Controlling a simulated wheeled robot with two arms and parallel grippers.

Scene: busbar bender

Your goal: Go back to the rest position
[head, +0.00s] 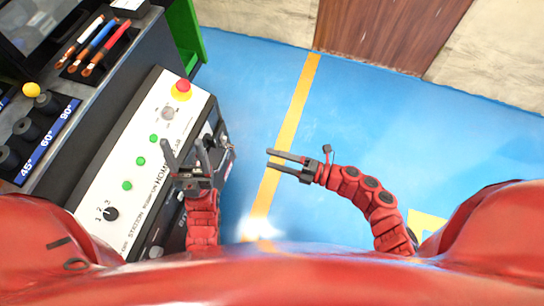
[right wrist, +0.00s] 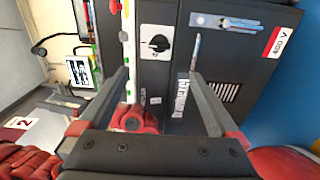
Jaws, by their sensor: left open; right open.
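My left gripper (head: 184,147) is open and empty in the head view. It is in front of, or over, the right part of the white control panel; its height above the panel is hard to tell. My right gripper (head: 270,159) is open and empty over the blue floor by the yellow line, pointing left towards the machine. In the right wrist view, its two fingers (right wrist: 158,75) stand wide apart with nothing between them, facing the dark cabinet front.
The control panel (head: 132,158) has a red emergency button (head: 182,88), green buttons and a black selector knob (head: 111,214). Black dies labelled by angle (head: 25,130) and handled tools (head: 94,45) lie at the left. Blue floor (head: 390,130) is free at right; a brown door (head: 390,30) stands behind.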

